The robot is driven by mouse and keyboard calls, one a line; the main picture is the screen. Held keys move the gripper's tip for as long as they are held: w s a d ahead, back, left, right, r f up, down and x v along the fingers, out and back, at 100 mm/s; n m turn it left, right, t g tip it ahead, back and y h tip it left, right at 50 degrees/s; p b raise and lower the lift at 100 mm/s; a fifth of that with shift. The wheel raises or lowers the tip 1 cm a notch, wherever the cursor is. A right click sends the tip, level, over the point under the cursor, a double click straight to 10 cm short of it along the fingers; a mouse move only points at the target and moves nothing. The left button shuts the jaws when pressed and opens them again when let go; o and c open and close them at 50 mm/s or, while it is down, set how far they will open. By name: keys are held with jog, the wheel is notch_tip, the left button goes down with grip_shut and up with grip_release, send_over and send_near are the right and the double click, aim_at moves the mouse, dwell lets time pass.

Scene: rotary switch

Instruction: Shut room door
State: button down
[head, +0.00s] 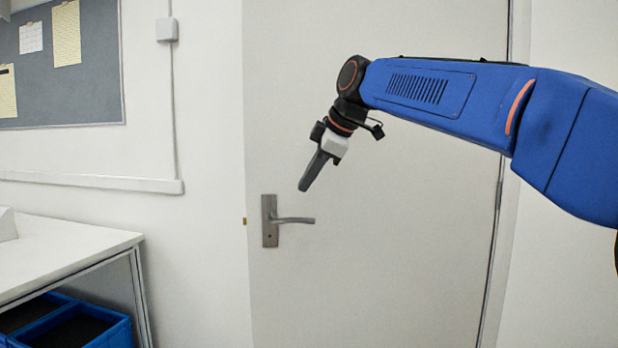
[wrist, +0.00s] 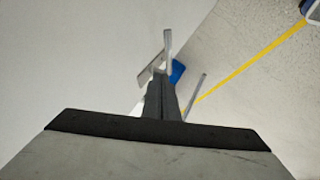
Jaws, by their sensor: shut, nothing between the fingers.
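The white room door (head: 400,240) fills the middle of the head view. A metal lever handle (head: 292,220) on a plate sits near its left edge, and the lever points right. A small brass latch piece (head: 245,221) shows at that edge; I cannot tell how far the door stands from its frame. My gripper (head: 304,186) is shut and empty, pointing down and left. In the picture it is just above the lever's end, with a visible gap.
A white table (head: 70,250) with blue bins (head: 85,328) beneath stands left of the door. A wall conduit (head: 100,181) and a pinboard (head: 60,85) are on the left wall. The wrist view shows grey floor with a yellow line (wrist: 240,67).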

aim_at(295, 197)
jog(key=w+a+f, duration=0.1)
jog(key=w+f, duration=0.1)
jog(key=w+a+f, duration=0.1)
jog(key=w, duration=0.1)
jog(key=w+a+f, duration=0.1)
jog(key=f, duration=0.1)
jog(key=shift+w+f, duration=0.35)
jog(key=shift+w, duration=0.7)
